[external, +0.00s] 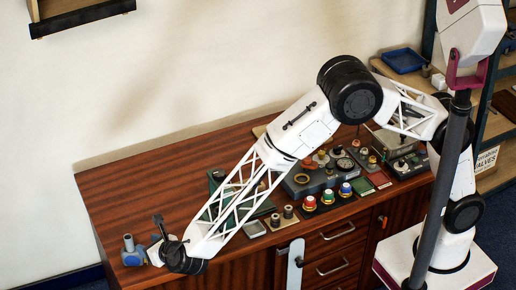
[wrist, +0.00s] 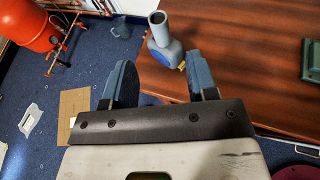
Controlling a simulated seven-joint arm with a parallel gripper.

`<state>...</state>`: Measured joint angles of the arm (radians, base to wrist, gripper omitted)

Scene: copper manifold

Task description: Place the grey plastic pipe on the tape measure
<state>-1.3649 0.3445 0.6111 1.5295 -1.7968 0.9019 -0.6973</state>
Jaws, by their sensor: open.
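A short grey pipe (external: 128,242) stands upright at the left front of the wooden table. It also shows in the wrist view (wrist: 158,30), its open end up. The grey-blue tape measure (external: 132,258) is under the pipe, and the pipe appears to rest on it. In the wrist view the tape measure (wrist: 169,54) shows a blue disc and a small yellow tip. My gripper (wrist: 160,80) is open and empty, its two fingers apart, with the pipe and tape measure beyond the fingertips. In the external view my gripper (external: 159,232) is just right of them.
The tape measure is near the table's edge, with blue floor beyond. The wooden table top (external: 150,190) is clear at the back left. Coloured knobs (external: 327,196) and other fittings crowd the right half. A green block (wrist: 311,60) shows at the wrist view's right edge.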

